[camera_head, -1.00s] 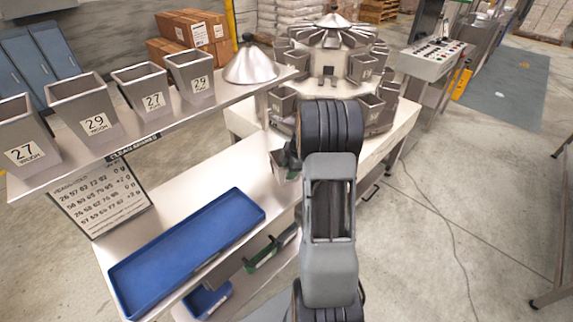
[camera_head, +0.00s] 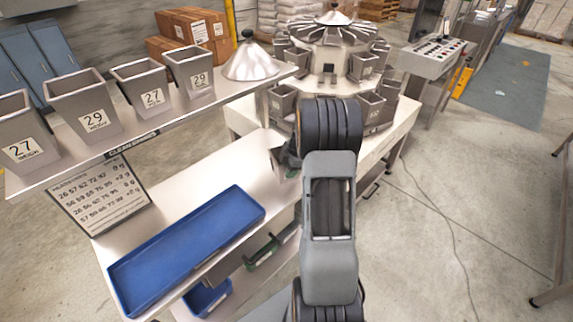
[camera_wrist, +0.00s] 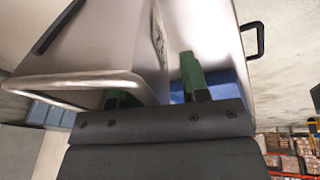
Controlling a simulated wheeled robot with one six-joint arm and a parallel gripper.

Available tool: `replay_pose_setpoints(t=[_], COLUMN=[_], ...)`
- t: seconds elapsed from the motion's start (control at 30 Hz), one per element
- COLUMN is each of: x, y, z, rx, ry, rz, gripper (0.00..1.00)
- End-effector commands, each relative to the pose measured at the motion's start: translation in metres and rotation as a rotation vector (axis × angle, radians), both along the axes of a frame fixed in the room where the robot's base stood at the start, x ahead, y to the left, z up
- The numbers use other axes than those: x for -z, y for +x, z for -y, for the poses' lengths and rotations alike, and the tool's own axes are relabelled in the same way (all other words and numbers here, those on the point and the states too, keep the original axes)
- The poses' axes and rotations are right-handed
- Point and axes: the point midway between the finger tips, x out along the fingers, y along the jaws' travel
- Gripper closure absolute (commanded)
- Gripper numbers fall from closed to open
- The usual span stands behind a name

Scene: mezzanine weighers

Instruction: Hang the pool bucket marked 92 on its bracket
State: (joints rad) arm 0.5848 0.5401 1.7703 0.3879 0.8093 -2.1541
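A steel bucket (camera_wrist: 90,45) fills the upper left of the wrist view, tilted, its rim towards me. Its label is edge-on and unreadable. My gripper (camera_wrist: 155,88) has green fingers, one partly hidden by the bucket and one beside its labelled wall; it appears shut on the bucket. In the head view the bucket (camera_head: 277,150) shows left of my arm, beside a green fingertip (camera_head: 292,173); my arm hides most of the gripper. The weigher (camera_head: 330,50) stands behind, with several buckets hung around it. The bracket for 92 cannot be made out.
Buckets marked 27 (camera_head: 22,150), 29 (camera_head: 92,118), 27 (camera_head: 152,97) and 29 (camera_head: 200,80) stand on a raised shelf (camera_head: 105,140), with a metal cone (camera_head: 250,65). An empty blue tray (camera_head: 185,250) lies on the bench below.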

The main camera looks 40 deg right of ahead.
Motion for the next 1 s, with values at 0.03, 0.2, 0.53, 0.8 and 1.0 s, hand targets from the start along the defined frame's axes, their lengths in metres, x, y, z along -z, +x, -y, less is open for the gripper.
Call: replay_pose_setpoints(t=[0.03, 0.2, 0.53, 0.8, 1.0], x=[0.0001, 0.0001, 0.0003, -0.0004, -0.0013], y=[-0.0002, -0.0002, -0.0003, 0.0001, 0.0001], z=[-0.0001, -0.0001, -0.0002, 0.0000, 0.0000], rx=[0.000, 0.000, 0.000, 0.000, 0.000], ry=[0.000, 0.000, 0.002, 0.000, 0.000], rz=[-0.001, -0.001, -0.002, 0.001, 0.000], gripper=[0.63, 0.80, 1.00, 1.00, 1.00])
